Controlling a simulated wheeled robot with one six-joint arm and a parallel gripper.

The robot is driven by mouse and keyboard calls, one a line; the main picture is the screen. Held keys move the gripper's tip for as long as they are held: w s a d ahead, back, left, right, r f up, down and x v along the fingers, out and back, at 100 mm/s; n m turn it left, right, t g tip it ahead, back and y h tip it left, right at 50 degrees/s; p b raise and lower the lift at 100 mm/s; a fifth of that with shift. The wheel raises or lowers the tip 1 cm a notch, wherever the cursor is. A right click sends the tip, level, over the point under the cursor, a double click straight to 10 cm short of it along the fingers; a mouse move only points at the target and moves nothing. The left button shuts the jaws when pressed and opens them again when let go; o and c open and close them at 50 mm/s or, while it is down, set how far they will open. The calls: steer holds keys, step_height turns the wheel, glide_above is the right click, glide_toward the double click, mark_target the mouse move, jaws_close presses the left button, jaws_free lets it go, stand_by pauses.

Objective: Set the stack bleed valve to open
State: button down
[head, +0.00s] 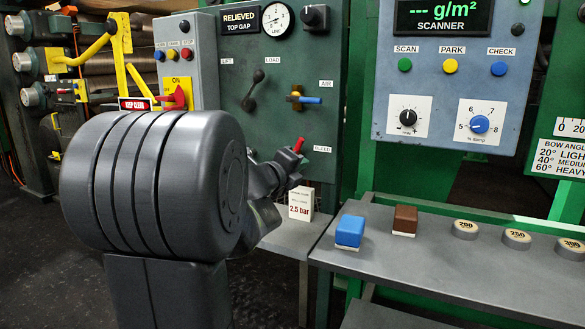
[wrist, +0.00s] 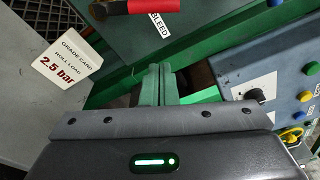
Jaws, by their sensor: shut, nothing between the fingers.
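The stack bleed valve has a red-handled lever (head: 299,145) low on the green panel, beside the BLEED label (head: 322,149). In the head view my arm stands close to it and partly hides its surroundings. In the wrist view the red lever (wrist: 152,6) lies across the top edge, with its dark metal stem to the left and the BLEED label (wrist: 160,23) under it. My gripper (wrist: 159,68) shows in the wrist view with its fingers together and empty. Its fingertips appear below the lever and apart from it.
A grade card (head: 301,202) reading 2.5 bar stands left of the bench (head: 400,265). The bench holds a blue block (head: 350,231), a brown block (head: 405,219) and several round weights. The AIR valve (head: 306,99) and LOAD lever (head: 253,90) are higher on the panel. The scanner box (head: 450,80) is at right.

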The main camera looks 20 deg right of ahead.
steer(key=b+x, duration=0.2)
steer(key=x, duration=0.6)
steer(key=shift+w+a+r+p, duration=0.1)
steer(key=shift+w+a+r, duration=0.2)
steer(key=shift+a, duration=0.25)
steer(key=shift+w+a+r+p, duration=0.1)
steer(key=shift+w+a+r, duration=0.2)
steer(key=shift+a, duration=0.3)
steer(key=shift+w+a+r+p, duration=0.1)
steer(key=shift+w+a+r, duration=0.1)
steer(key=shift+w+a, duration=0.25)
steer(key=shift+a+r, duration=0.1)
steer(key=shift+a, duration=0.05)
steer(key=shift+w+a+r+n+h+p, duration=0.1)
steer(key=shift+w+a+r+n+p, duration=0.2)
steer(key=shift+n+p, duration=0.95)
steer(key=shift+w+a+r+n+h+p, duration=0.15)
steer(key=shift+w+a+n+p, duration=0.35)
steer(key=shift+p, duration=1.4)
steer(key=shift+w+a+r+n+h+p, duration=0.15)
steer(key=shift+w+r+n+p, duration=0.1)
steer(key=shift+n+p, duration=1)
steer(key=shift+m+p, duration=0.3)
